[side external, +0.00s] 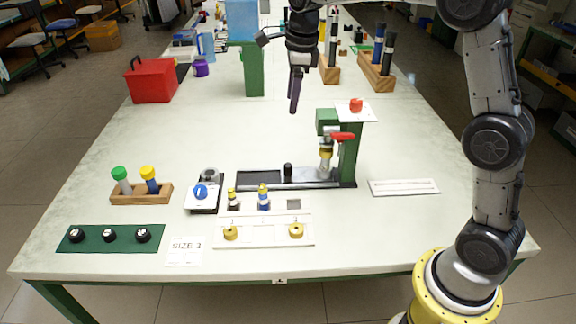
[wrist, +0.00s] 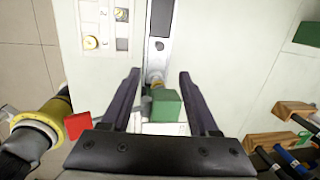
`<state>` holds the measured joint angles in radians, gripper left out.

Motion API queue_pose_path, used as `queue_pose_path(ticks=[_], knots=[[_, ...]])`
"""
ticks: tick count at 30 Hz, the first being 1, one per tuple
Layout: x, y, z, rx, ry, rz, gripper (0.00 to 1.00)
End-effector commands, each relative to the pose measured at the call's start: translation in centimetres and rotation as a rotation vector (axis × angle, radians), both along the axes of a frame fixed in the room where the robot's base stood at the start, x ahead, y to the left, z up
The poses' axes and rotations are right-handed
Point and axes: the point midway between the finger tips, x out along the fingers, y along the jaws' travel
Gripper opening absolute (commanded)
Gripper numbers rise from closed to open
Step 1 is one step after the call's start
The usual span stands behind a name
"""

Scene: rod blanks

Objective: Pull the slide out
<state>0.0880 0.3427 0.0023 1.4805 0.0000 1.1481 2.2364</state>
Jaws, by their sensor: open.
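The slide (side external: 300,183) is a low grey and black strip that runs under a green press stand (side external: 349,160). A short black knob (side external: 288,170) stands upright on it, left of the press. In the wrist view the slide (wrist: 153,62) runs upward from the green press head (wrist: 165,105), with the dark knob (wrist: 159,46) on it. My gripper (side external: 294,106) is open and empty, high above the table and behind the press. In the wrist view my gripper (wrist: 158,76) has its fingers apart on either side of the slide's line, touching nothing.
The press has a red handle (side external: 343,136) beside its head. A black tray (side external: 258,178) lies left of the knob. A white panel with yellow knobs (side external: 264,232) is in front. A white slotted plate (side external: 404,187) lies right. The table behind the tray is clear.

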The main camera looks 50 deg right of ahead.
Motion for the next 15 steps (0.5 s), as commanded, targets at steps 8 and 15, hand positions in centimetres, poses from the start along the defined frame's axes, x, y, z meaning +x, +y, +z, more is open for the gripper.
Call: queue_pose_path(ticks=[8,15], knots=[[3.3,-1.6,-8.5,0.014,0.139,-0.028,0.61],[3.1,-1.8,-10.9,0.018,0.17,-0.033,0.61]])
